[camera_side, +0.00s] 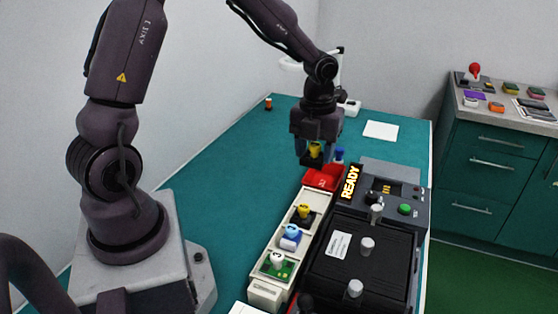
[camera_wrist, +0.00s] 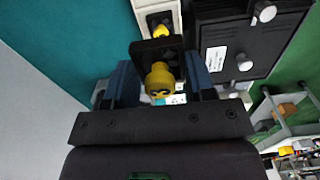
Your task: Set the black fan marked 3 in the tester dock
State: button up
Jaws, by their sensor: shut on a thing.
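My gripper (camera_side: 315,152) is shut on a black fan with a yellow knob (camera_wrist: 160,80) and holds it in the air above the red bin (camera_side: 323,180). The black fan also shows in the side view (camera_side: 315,151), partly hidden by the fingers. The grey tester (camera_side: 412,192) with a lit READY sign (camera_side: 350,182) and a green button stands right of the bin. Its dock opening is hard to make out.
A white rack (camera_side: 268,254) holds another black piece with a yellow knob (camera_side: 304,212), a blue one (camera_side: 290,235) and a green one (camera_side: 278,262). A black lidded case (camera_side: 330,270) with metal knobs stands beside it. The teal table (camera_side: 220,160) is clear at left.

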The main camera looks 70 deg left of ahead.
jog(key=w+f, duration=0.2)
jog(key=w, duration=1)
send_near(386, 190)
jog(key=shift+w+f, duration=0.1)
jog(key=shift+f, duration=2.7)
jog(key=shift+f, duration=0.5)
jog(key=o, duration=1)
jog(key=shift+r, duration=0.1)
